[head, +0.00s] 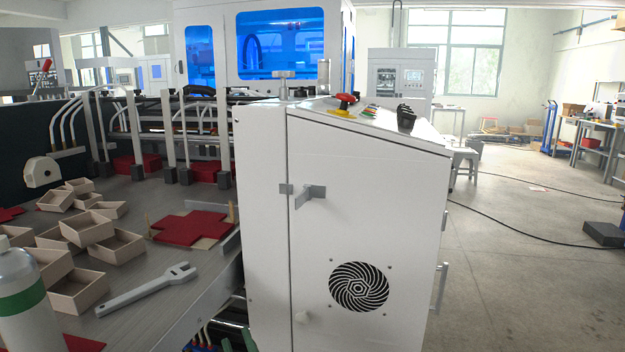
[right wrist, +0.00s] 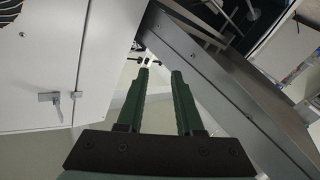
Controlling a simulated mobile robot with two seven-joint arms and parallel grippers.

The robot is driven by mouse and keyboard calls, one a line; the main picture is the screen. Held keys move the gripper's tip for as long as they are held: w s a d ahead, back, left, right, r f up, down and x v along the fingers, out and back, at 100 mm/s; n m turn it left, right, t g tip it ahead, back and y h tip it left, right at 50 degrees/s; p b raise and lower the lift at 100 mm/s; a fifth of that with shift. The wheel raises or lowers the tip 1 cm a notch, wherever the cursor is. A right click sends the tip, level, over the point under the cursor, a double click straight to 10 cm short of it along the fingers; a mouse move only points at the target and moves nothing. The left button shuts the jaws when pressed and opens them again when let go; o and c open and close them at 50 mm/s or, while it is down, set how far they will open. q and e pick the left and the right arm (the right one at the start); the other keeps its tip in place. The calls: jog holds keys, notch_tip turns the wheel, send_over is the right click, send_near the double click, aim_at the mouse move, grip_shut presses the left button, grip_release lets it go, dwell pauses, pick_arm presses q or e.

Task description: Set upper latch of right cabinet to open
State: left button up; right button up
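The right cabinet (head: 375,220) is white with a slanted top, and its front faces me in the head view. Its upper latch (head: 312,194) is a grey metal piece by the door's left edge, with its lever sticking out to the right. The latch (right wrist: 62,98) also shows on the white panel at left in the right wrist view. My right gripper (right wrist: 160,72) has dark green fingers with a gap between them and nothing in it. It is apart from the latch. Its green fingertips (head: 237,343) show low beside the cabinet in the head view. My left gripper is out of view.
Left of the cabinet, a grey worktable (head: 150,192) holds open boxes, red sheets, a wrench (head: 147,290) and a bottle (head: 24,300). The floor (head: 535,270) at right is mostly clear.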

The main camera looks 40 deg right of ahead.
jog(key=w+d+r+m+g+h+p, duration=0.25)
jog(key=d+r+m+h, duration=0.3)
jog(key=r+h, duration=0.35)
jog(key=m+g+h+p, duration=0.4)
jog(key=m+h, duration=0.3)
jog(key=m, duration=0.2)
send_near(301, 194)
jog(key=shift+n, duration=0.25)
jog(key=p+x, duration=0.3)
jog(key=x, duration=0.7)
jog(key=shift+w+d+r+p, duration=0.1)
jog(key=shift+w+d+p, duration=0.05)
jog(key=shift+d+p, duration=0.15)
jog(key=shift+w+d, duration=0.25)
jog(key=shift+d, duration=0.05)
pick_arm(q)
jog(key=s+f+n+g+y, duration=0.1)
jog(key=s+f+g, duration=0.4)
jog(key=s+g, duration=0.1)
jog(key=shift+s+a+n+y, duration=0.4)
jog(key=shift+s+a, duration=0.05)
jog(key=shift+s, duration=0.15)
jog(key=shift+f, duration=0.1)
